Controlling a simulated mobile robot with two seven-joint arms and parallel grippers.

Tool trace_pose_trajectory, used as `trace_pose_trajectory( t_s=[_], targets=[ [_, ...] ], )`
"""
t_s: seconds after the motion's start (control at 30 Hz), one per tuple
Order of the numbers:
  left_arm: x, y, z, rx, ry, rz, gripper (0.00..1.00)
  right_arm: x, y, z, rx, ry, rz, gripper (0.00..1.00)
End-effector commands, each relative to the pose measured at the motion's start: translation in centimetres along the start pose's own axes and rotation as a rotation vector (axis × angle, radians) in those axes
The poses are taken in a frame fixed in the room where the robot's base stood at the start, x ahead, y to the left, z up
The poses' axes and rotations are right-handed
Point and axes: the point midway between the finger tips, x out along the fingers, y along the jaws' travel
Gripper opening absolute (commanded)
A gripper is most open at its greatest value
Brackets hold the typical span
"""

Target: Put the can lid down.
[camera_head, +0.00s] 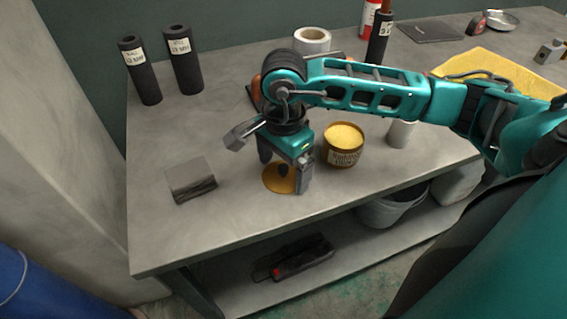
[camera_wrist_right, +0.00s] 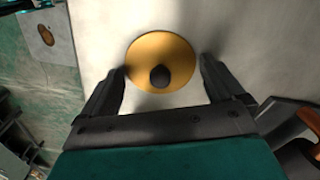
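The can lid (camera_head: 271,181) is a flat golden disc with a black knob. It lies on the grey workbench, left of the open can, and it also shows in the right wrist view (camera_wrist_right: 160,48). My right gripper (camera_head: 284,174) is above the lid with its fingers pointing down. Its fingers are apart, one on each side of the lid, with the knob between them and no visible grip on it. The golden can (camera_head: 343,153) stands upright beside the gripper, its top uncovered and yellow inside. My left gripper is out of view.
A grey block (camera_head: 190,178) lies left of the lid. Two dark foam tubes (camera_head: 140,72) stand at the back left. An orange-handled tool (camera_wrist_right: 308,116) lies close to the gripper. The bench's front left is clear.

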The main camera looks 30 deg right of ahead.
Motion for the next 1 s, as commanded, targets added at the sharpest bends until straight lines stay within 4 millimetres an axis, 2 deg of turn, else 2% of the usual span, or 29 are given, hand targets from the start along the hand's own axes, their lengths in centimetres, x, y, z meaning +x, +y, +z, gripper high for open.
trace_pose_trajectory(
  t_s=[0.27, 0.4, 0.47, 0.8, 1.0],
  targets=[
    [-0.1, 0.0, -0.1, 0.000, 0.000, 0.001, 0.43, -0.1, 0.0, 0.0, 0.001, 0.000, 0.000, 1.00],
    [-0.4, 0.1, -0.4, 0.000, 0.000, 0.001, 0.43, -0.9, -0.1, 0.0, 0.001, 0.000, -0.002, 1.00],
    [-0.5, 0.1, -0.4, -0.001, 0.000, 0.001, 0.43, -1.9, -0.1, 0.0, 0.001, 0.000, -0.005, 1.00],
    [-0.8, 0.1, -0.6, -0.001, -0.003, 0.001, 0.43, -9.2, -0.1, 0.0, 0.000, 0.002, -0.005, 1.00],
    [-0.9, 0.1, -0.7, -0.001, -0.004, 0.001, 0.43, -11.8, -0.1, 0.0, 0.001, 0.002, -0.002, 1.00]
  ],
)
